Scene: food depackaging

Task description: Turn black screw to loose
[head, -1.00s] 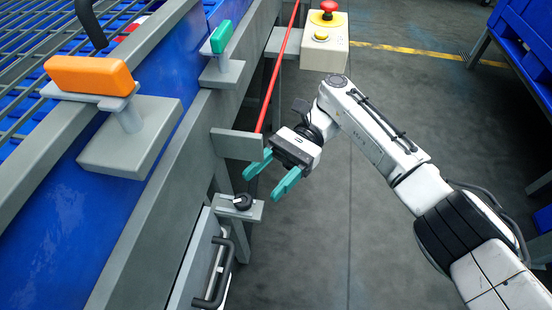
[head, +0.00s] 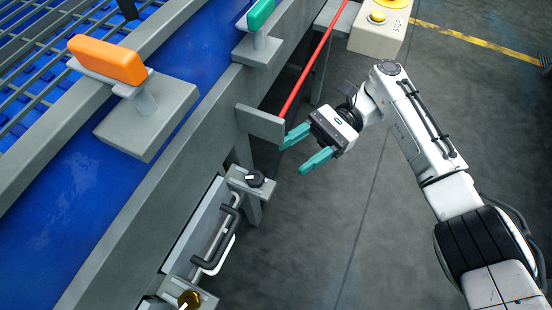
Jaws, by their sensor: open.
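The black screw (head: 255,178) is a small dark knob on a grey bracket (head: 238,180) at the side of the machine, just left of the picture's middle. My gripper (head: 300,149) has two teal fingers, spread apart with nothing between them. It is up and to the right of the black screw, apart from it, with the fingers pointing left toward the machine frame. The whole screw head shows; nothing of mine covers it.
A grey plate (head: 262,123) with a red rod (head: 310,65) is near my upper finger. Below the screw are a black handle (head: 222,245) and a brass knob (head: 190,299). An orange block (head: 107,60) and a green block (head: 260,14) stand on the machine. Floor at right is clear.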

